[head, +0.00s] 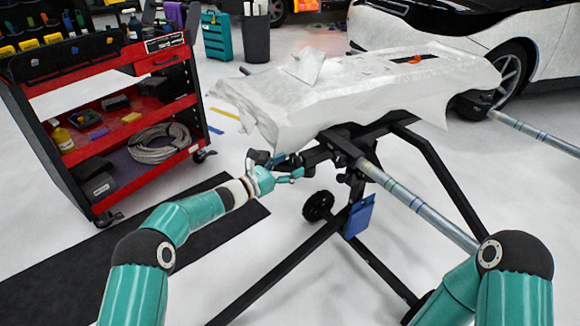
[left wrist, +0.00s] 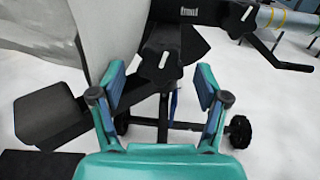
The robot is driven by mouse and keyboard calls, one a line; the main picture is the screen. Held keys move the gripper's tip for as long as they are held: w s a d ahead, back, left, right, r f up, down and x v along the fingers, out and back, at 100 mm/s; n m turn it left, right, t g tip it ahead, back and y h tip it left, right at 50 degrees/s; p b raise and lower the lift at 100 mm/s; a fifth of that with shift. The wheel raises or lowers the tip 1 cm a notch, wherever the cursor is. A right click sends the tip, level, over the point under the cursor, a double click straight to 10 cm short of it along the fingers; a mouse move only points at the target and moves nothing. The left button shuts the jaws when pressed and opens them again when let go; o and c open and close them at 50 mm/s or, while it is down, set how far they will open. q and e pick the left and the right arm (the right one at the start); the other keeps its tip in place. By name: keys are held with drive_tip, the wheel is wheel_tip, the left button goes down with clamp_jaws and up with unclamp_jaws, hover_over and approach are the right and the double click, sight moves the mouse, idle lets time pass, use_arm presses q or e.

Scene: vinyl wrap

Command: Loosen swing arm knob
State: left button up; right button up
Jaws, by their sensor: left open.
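My left gripper (head: 293,168) is by the near left corner of the black stand (head: 373,250), just below the white-covered panel (head: 375,85). In the left wrist view its two fingers (left wrist: 160,82) are wide apart with nothing gripped. My right gripper is out of view; only part of that arm shows at the lower right of the head view.
A grey roll bar (head: 420,205) runs from the stand towards the right arm. A black pad (left wrist: 48,115) sits left of the fingers. A red tool cart (head: 110,130) stands at the left, a white car (head: 530,50) at the back right.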

use_arm(q)
drive_tip(key=shift+w+d, duration=0.1)
drive_tip(key=shift+d, duration=0.05)
drive_tip(key=shift+r, duration=0.1)
drive_tip(key=c, duration=1.1)
drive_tip(key=shift+c, duration=0.2)
